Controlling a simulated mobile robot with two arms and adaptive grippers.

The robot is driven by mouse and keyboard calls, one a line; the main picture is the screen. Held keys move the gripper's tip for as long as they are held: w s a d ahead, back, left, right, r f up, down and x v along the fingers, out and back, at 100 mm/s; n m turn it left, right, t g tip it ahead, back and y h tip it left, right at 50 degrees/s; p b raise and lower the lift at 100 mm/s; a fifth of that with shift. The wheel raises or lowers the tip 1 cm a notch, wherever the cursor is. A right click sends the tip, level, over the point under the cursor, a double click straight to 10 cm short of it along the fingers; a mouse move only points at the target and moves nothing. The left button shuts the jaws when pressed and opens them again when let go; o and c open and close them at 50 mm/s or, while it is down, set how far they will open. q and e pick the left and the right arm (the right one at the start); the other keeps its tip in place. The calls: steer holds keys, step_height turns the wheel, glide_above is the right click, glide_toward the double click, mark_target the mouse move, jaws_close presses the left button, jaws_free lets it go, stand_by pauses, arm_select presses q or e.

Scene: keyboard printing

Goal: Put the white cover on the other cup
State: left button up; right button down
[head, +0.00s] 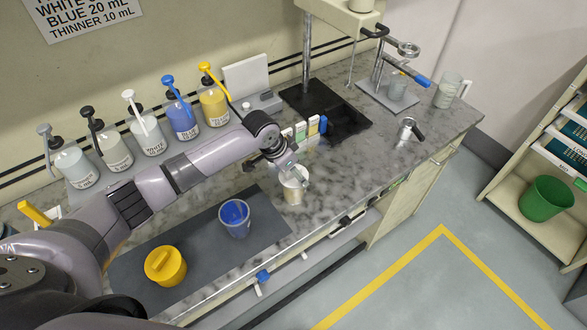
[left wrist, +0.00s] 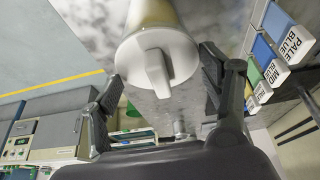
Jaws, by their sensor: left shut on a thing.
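The white cover (left wrist: 157,62) is round with a raised tab and sits at the end of a pale cream cup (left wrist: 150,14). My left gripper (left wrist: 157,72) has one finger on each side of the cover and is shut on it. In the head view the left gripper (head: 287,165) is above the pale cup (head: 295,189), over the counter right of the grey mat. I cannot tell whether the cup touches the counter. A clear cup with blue contents (head: 236,218) stands uncovered on the mat. A yellow cup with a yellow cover (head: 165,266) stands nearer. My right gripper is out of view.
Several pump bottles (head: 152,134) line the wall side of the marble counter (head: 335,195). Small colour-labelled packs (head: 313,128) stand behind the left gripper. A black-based stand (head: 345,120) and a clear mug (head: 447,90) are farther right. The mat (head: 200,243) has free room.

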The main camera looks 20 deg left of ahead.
arm_select(q)
steer(key=shift+f, duration=0.2)
steer(key=o, duration=1)
steer(key=shift+r, duration=0.1)
steer(key=shift+r, duration=2.9)
steer(key=v, duration=1.2)
